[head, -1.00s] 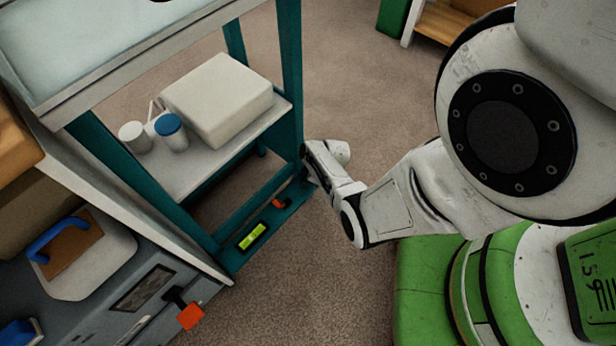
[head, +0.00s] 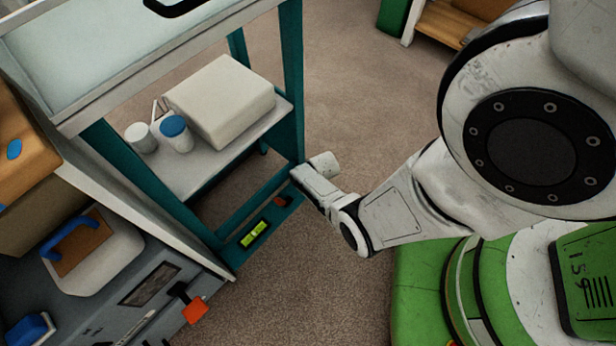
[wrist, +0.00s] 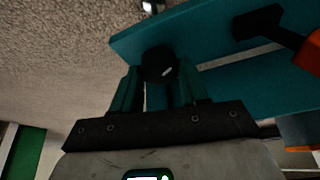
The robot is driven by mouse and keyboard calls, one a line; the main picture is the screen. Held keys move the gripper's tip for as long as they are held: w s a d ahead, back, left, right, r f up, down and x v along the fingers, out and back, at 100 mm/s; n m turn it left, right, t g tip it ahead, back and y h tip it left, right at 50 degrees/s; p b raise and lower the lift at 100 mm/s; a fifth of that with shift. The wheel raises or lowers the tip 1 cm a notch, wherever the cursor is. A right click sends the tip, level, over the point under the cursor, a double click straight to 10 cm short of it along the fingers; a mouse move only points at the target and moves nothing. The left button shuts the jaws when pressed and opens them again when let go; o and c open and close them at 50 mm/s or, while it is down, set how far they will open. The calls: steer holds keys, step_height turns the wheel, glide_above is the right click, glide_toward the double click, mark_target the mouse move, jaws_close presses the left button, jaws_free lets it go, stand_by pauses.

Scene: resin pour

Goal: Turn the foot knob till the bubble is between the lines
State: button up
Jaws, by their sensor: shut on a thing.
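The foot knob (wrist: 158,65) is dark and round, at the corner of the teal stand's base in the wrist view. My gripper (wrist: 159,88) has its two teal fingers on either side of it and is shut on it. In the head view my wrist covers the knob and the fingers at the stand's near right leg. Dark marks show on the vial, but the bubble's place between the lines is too small to tell.
A small orange-red part (head: 283,201) sits on the rail between the level and my wrist. The shelf (head: 193,188) above holds a beige block (head: 222,100) and cups. A grey cabinet with an orange-tipped lever (head: 194,310) stands at left. Carpet is open beyond the stand.

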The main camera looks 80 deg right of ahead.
stand_by(0.5)
steer(key=o, duration=1.1)
steer(key=shift+c, duration=0.2)
steer(key=shift+r, duration=0.1)
steer(key=p+v, duration=0.7)
steer(key=v, duration=0.3)
steer(key=shift+a+r, duration=0.2)
steer(key=shift+r, duration=0.05)
